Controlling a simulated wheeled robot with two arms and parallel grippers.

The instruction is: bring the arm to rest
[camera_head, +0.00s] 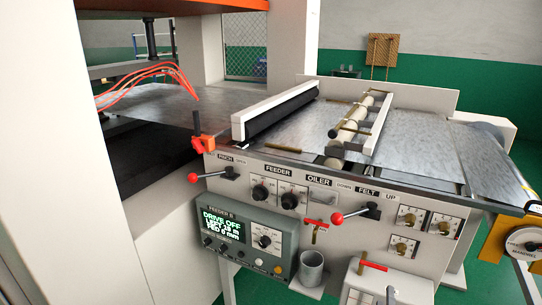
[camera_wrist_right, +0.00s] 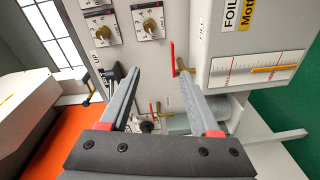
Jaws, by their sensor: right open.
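My right gripper (camera_wrist_right: 161,74) shows in the right wrist view. Its two grey fingers stand wide apart, with red parts near their bases and nothing between them. Beyond the fingers is the pale machine front (camera_wrist_right: 150,62) with dials and levers. A red-handled lever (camera_wrist_right: 173,55) with a brass part shows beside the right fingertip; I cannot tell the exact gap between them. I make out neither gripper clearly in the head view, and my left gripper is in neither view.
The machine's control panel (camera_head: 330,195) carries red-knobbed levers, dials and a green-text display box (camera_head: 240,238). A grey cup (camera_head: 311,268) stands beside that box. Foil (camera_head: 410,140) lies across the top by a roller (camera_head: 350,128). A gauge box (camera_wrist_right: 255,65) is right in the wrist view.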

